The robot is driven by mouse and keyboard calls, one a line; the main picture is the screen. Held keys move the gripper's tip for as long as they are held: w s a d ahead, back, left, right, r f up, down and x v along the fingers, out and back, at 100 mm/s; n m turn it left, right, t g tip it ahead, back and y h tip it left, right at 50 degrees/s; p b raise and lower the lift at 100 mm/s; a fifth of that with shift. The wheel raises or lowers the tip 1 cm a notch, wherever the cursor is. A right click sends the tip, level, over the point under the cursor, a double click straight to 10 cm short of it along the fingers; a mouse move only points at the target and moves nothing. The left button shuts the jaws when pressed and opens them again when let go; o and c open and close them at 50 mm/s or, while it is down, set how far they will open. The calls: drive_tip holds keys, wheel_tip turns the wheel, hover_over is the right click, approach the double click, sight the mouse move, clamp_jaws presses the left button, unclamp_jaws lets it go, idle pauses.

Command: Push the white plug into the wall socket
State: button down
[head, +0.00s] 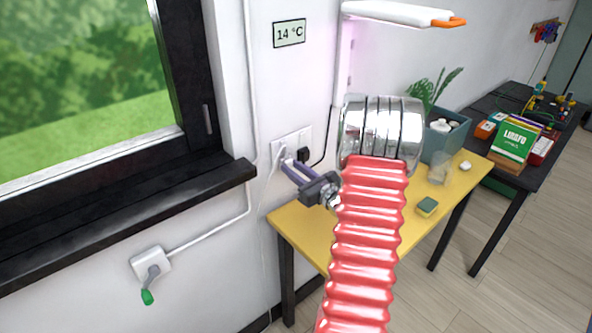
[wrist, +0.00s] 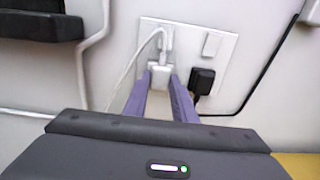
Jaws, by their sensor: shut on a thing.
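The white plug (wrist: 160,76) is between the two purple fingers of my gripper (wrist: 162,88), which is shut on it. The plug is in front of the left half of the white wall socket plate (wrist: 226,68); I cannot tell whether its pins are in. Its white cable (wrist: 133,58) rises in a loop and hangs down to the left. In the head view my gripper (head: 288,163) reaches the socket plate (head: 305,137) from the lower right, and the plug is small and partly hidden there.
A black plug (wrist: 202,80) with a black cable sits in the right half of the plate. The dark window sill (head: 120,215) juts out to the left. The yellow table (head: 305,235) stands below, with a sponge (head: 427,207) and a blue-grey box (head: 447,140).

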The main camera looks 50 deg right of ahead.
drive_tip(key=shift+w, duration=0.2)
drive_tip(key=c, duration=1.4)
unclamp_jaws()
drive_tip(key=s, duration=0.4)
drive_tip(key=s+a, duration=0.1)
drive_tip(key=s, duration=0.8)
drive_tip(key=shift+s+a, duration=0.35)
